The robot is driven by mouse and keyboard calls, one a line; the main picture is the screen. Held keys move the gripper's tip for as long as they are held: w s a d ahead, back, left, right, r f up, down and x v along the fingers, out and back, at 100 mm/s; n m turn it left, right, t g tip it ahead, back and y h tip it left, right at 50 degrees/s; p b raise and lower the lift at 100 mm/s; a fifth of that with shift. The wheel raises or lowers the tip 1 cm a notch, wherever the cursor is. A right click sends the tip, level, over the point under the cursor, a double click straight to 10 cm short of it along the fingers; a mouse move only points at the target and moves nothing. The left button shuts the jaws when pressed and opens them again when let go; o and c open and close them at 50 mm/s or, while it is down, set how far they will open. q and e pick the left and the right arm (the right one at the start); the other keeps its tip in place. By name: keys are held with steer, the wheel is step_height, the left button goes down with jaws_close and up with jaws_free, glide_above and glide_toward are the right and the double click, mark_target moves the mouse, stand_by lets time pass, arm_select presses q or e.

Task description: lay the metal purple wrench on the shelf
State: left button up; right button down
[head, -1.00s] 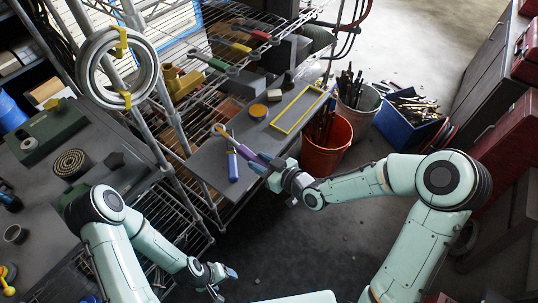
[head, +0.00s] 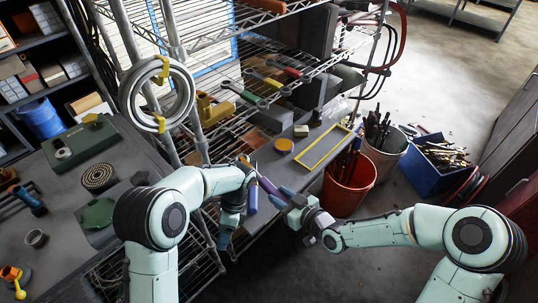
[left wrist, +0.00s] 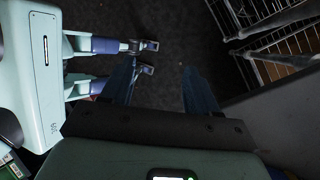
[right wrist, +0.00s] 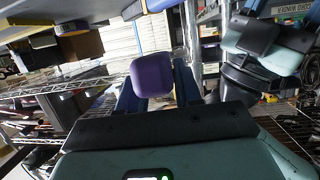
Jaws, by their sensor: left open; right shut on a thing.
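The metal purple wrench (head: 267,185) is held by its handle in my right gripper (head: 287,199), over the grey lower shelf board (head: 290,172). Its jaw end points up and left. In the right wrist view, its purple handle end (right wrist: 152,76) shows between the fingers. My left gripper (head: 226,232) is in front of the rack, left of the wrench. It is empty and open, with its fingers apart in the left wrist view (left wrist: 160,85). The wire shelf (head: 228,72) above carries a green wrench (head: 245,94), a yellow wrench (head: 268,81) and a red-handled tool (head: 287,69).
The board carries a blue-purple cylinder (head: 251,196), a yellow disc (head: 284,145) and a yellow frame (head: 325,148). A rack post with a hose coil (head: 184,95) stands left. A red bucket (head: 348,190) and blue crate (head: 428,177) stand right. Open floor lies in front.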

arm_select(q)
steer(key=w+d+r+m+t, duration=0.1)
steer(key=w+d+r+m, duration=0.3)
steer(key=r, duration=0.4)
steer(key=m+t+h, duration=0.3)
steer(key=m+h, duration=0.1)
steer(key=m, duration=0.2)
glide_toward(269, 181)
step_height(269, 181, down, 11)
steer(key=shift+d+r, duration=0.15)
jaws_close()
steer(key=shift+d+r, duration=0.1)
arm_select(e)
steer(key=c, duration=0.7)
jaws_free()
steer(key=shift+a, duration=0.1)
